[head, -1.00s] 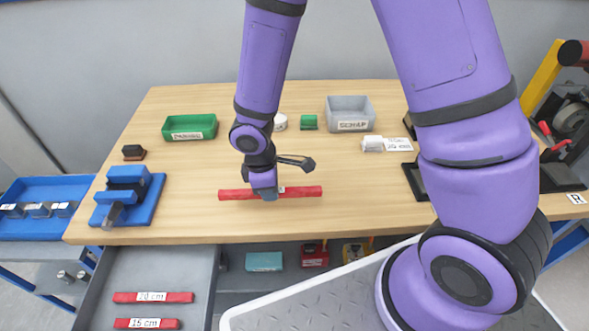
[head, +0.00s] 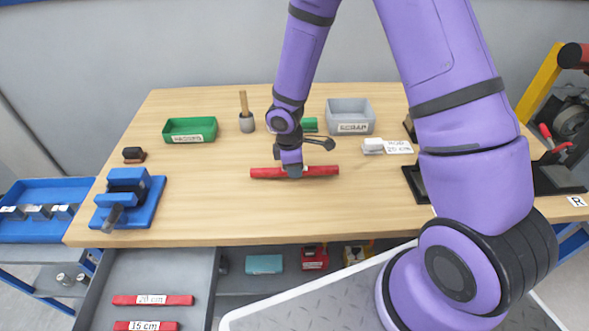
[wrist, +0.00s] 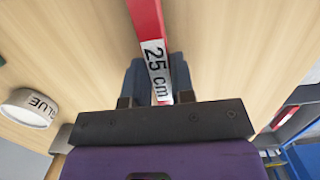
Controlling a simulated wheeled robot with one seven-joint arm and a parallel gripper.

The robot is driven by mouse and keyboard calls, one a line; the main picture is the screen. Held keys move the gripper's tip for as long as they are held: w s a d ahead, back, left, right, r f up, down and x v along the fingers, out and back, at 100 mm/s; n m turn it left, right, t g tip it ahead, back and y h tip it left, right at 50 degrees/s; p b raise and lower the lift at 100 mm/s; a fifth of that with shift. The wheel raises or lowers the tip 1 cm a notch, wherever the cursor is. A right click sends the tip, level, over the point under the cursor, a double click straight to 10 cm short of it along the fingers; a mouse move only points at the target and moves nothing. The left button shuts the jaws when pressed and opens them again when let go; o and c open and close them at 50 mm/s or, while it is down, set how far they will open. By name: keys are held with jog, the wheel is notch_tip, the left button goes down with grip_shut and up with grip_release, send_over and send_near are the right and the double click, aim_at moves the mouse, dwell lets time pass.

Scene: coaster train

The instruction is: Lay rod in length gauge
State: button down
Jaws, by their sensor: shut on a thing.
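My gripper (head: 293,172) is shut on the middle of a red rod (head: 322,171), over the middle of the wooden table. The rod lies level, left to right in the head view; its exact height above the table is hard to tell. In the wrist view the rod (wrist: 147,20) runs up between the fingers, with a white "25 cm" label (wrist: 157,68) on it. A card reading "ROD 25 cm" (head: 398,146) lies beside a small white block (head: 372,146). I cannot clearly pick out the length gauge; dark parts (head: 414,184) at right are partly hidden by my arm.
A blue vise-like fixture (head: 154,190) stands at left. A green tray (head: 190,136), a grey scrap tray (head: 360,104) and a pot with a stick (head: 246,122) stand behind. Red 20 cm (head: 180,300) and 15 cm rods (head: 168,326) lie in the open drawer. The front tabletop is clear.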

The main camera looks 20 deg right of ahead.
jog(key=shift+f, duration=0.45)
jog(key=shift+f, duration=0.1)
jog(key=c, duration=1)
grip_release()
jog(key=shift+o, duration=0.2)
